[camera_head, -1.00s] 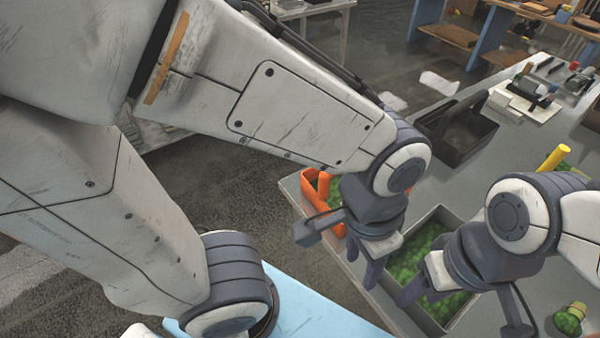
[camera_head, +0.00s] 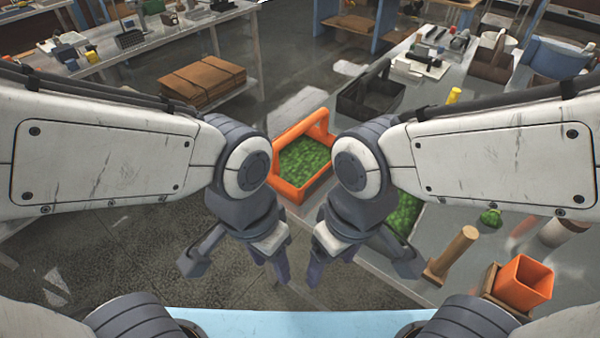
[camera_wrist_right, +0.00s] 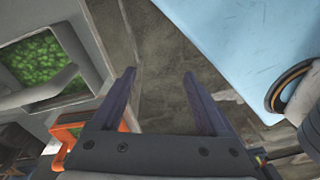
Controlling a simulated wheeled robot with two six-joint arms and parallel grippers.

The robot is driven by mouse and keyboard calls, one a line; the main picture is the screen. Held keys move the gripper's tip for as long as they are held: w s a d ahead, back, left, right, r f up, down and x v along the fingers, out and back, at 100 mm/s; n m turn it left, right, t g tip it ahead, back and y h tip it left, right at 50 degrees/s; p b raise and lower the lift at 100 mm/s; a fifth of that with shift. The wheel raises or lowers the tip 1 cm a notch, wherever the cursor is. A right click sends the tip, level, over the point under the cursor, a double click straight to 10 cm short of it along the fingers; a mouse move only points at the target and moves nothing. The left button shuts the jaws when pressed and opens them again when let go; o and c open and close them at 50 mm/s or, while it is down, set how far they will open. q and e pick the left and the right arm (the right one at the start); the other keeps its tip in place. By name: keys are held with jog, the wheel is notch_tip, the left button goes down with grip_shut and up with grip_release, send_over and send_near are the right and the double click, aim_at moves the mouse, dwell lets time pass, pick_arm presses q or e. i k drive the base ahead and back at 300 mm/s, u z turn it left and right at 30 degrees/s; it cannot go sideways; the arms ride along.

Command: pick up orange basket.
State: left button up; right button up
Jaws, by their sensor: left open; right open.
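The orange basket (camera_head: 291,191) stands on the grey table, filled with green pieces, its orange handle rising at the back. In the head view it shows between my two wrists, which hide parts of its sides. It also shows partly in the right wrist view (camera_wrist_right: 66,133), at the lower left behind the gripper base. My left gripper (camera_head: 283,268) is open and empty, nearer to me than the basket. My right gripper (camera_head: 318,266) is open and empty beside it; in the wrist view its two fingers (camera_wrist_right: 162,88) are apart over the floor. Neither touches the basket.
A grey box with green pieces (camera_wrist_right: 98,78) stands beside the basket. A dark open carrier (camera_head: 372,100) is behind it. A wooden cylinder (camera_head: 455,250) and an orange square cup (camera_head: 523,282) stand at right. Floor shows left of the table.

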aim_at(302, 161)
jog(key=i, duration=0.4)
jog(key=u, duration=0.2)
jog(key=k, duration=1.05)
jog(key=u, duration=1.3)
jog(key=i, duration=1)
jog(key=z, duration=0.9)
jog(key=i, duration=0.6)
jog(key=z, duration=0.7)
